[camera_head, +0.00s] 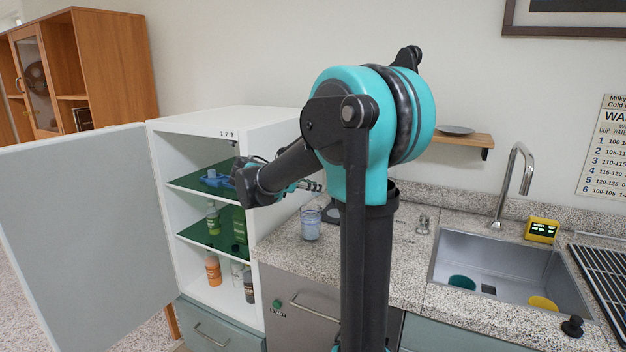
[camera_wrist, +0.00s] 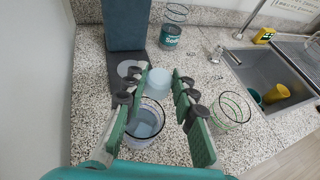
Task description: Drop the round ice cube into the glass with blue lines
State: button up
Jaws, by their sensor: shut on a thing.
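My gripper (camera_wrist: 159,76) is shut on the round ice cube (camera_wrist: 158,84), a pale blue rounded piece between its fingertips. In the wrist view, a clear glass (camera_wrist: 133,135) with thin bluish lines stands on the counter just below and slightly left of the ice cube. Something pale blue shows inside it. The same glass shows in the head view (camera_head: 311,226), with my gripper (camera_head: 312,187) above it. The ice cube cannot be made out in the head view.
A second lined glass (camera_wrist: 231,110) stands to the right, near the sink (camera_wrist: 268,72). An open white cabinet (camera_head: 270,135) with bottles is left of the counter.

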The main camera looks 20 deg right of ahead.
jog(key=shift+f, duration=0.3)
jog(key=o, duration=1)
jog(key=shift+c, duration=0.2)
jog(key=shift+a, duration=0.1)
jog(key=v, duration=1.2)
jog(key=shift+s, duration=0.1)
